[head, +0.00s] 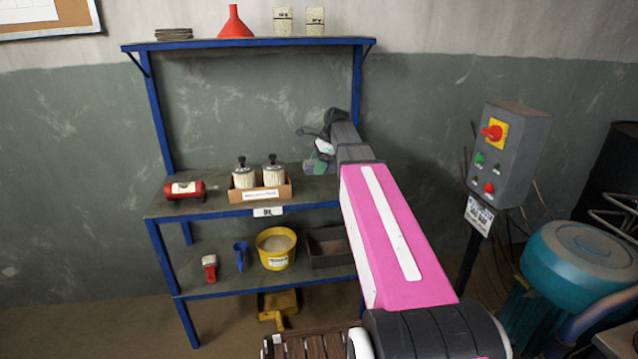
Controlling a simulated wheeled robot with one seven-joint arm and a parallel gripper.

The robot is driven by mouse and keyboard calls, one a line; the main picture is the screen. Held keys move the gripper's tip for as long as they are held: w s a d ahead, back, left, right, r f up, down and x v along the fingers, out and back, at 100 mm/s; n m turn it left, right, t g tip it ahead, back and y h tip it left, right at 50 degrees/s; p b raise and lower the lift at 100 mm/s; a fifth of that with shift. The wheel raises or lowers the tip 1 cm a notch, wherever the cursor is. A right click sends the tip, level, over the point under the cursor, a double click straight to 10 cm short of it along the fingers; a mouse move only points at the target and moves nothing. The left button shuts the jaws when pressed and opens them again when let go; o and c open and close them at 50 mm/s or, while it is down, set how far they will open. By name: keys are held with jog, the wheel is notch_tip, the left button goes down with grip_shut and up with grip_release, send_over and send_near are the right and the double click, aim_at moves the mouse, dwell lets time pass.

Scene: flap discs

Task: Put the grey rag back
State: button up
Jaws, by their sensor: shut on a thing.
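My gripper (318,141) is at the end of my pink arm, above the right part of the blue rack's middle shelf (220,197).
The middle shelf holds a red cylinder (184,189) and a cardboard box (272,192) with two pale canisters. Below stand a red-and-white item (209,267), a blue scoop (241,256), a yellow tub (276,263) and a dark tray (328,261). A control box (508,150) stands right.

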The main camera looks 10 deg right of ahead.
aim_at(314, 188)
jog(key=shift+f, duration=3.5)
jog(key=o, duration=0.8)
jog(key=shift+f, duration=0.1)
jog(key=v, duration=1.2)
